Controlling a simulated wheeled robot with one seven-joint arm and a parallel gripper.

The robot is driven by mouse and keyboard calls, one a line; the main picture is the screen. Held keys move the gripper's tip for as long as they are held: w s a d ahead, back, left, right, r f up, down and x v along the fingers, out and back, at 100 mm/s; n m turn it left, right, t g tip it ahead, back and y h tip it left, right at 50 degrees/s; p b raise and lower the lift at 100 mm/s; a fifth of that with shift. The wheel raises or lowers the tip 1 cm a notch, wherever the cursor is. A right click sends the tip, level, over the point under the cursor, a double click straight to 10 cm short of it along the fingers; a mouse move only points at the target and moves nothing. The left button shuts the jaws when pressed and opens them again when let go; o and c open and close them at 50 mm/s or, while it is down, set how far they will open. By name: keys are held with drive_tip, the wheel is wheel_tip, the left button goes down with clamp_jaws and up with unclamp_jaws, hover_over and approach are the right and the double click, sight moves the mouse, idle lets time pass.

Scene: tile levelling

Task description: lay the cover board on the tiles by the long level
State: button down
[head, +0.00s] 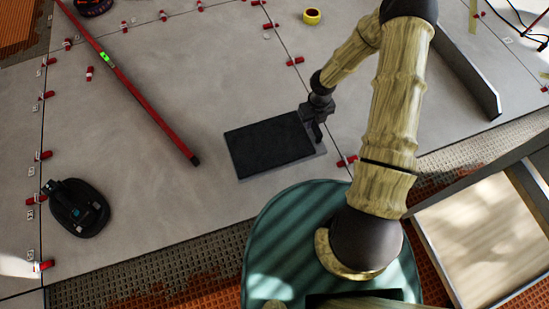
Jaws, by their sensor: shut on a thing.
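The cover board (268,146) is a dark, flat rectangle over the large grey tiles (200,75), right of the level. A shadow shows along its lower right edge, and I cannot tell whether it touches the tiles. My gripper (317,130) is shut on the board's right end, and its fingertips are partly hidden. The long red level (140,93) lies on the tiles, running from the upper left to a black end cap just left of the board. Its green vial shows near the middle.
A black suction-type tool (76,208) sits at the lower left. Red levelling clips (295,61) stand along the tile joints. A yellow tape roll (312,16) lies at the back. A grey metal bar (466,75) and a framed wooden panel (475,235) are at right.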

sight(310, 136)
wheel_tip(310, 136, down, 6)
drive_tip(key=b, duration=0.5)
drive_tip(key=shift+f, duration=0.1)
wheel_tip(310, 136, down, 4)
drive_tip(key=b, duration=0.3)
drive_tip(key=shift+r, duration=0.2)
idle(0.3)
drive_tip(key=c, duration=1.3)
unclamp_jaws()
drive_tip(key=shift+f, duration=0.1)
